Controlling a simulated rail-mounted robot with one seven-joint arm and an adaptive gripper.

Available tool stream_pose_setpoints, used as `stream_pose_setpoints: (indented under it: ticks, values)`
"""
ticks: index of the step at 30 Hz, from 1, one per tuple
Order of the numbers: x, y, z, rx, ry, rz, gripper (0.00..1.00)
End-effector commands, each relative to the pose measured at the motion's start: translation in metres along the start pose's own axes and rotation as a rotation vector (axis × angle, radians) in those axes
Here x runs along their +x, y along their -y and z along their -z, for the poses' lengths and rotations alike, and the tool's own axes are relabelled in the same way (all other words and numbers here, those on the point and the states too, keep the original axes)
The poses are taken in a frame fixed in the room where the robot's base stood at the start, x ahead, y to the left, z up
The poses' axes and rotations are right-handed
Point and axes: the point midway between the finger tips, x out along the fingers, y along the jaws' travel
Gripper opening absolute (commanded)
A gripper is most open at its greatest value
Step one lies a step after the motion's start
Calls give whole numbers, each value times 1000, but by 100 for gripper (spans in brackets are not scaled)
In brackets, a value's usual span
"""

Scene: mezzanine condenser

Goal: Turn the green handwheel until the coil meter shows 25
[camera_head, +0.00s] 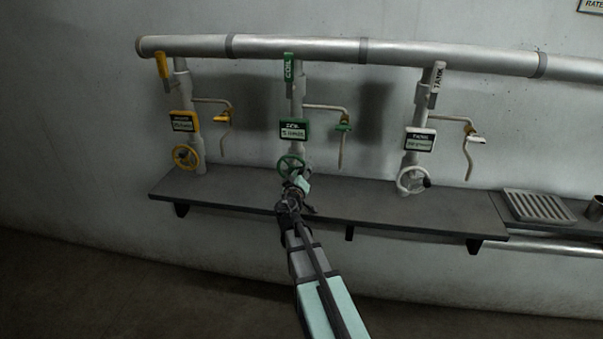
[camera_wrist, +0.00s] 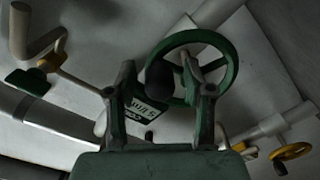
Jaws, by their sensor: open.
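The green handwheel (camera_head: 291,164) is on the middle pipe, below the green coil meter (camera_head: 293,129). The meter's digits are too small to read surely. In the wrist view, the handwheel (camera_wrist: 232,62) fills the upper middle, and the coil meter (camera_wrist: 147,106) shows rotated behind the fingers. My gripper (camera_wrist: 158,72) is open, its two fingers pointing at the wheel. The wheel's dark round knob (camera_wrist: 160,80) appears between the fingers; I cannot tell whether they touch it. In the head view my gripper (camera_head: 296,184) is just below and in front of the wheel, partly covering it.
A yellow handwheel (camera_head: 186,157) stands left and a white handwheel (camera_head: 412,180) right, each with its own meter. Bent spouts hang beside the pipes. A dark shelf (camera_head: 380,208) runs below; a drain grate (camera_head: 538,206) and cup (camera_head: 595,208) are at right.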

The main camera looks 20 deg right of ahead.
Motion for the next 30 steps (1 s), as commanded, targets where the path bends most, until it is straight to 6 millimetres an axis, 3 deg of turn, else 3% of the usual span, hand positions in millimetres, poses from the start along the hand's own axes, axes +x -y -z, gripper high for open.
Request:
stream_pose_setpoints:
  ticks: [2,6,7,20,30]
  values:
    - [0,0,0,0,0,0,52]
    - [0,0,0,0,0,0,3]
    - [0,0,0,0,0,0,0]
    - [0,0,2,-41,-1,-1,0]
    - [0,-3,10,-258,-2,-1,0]
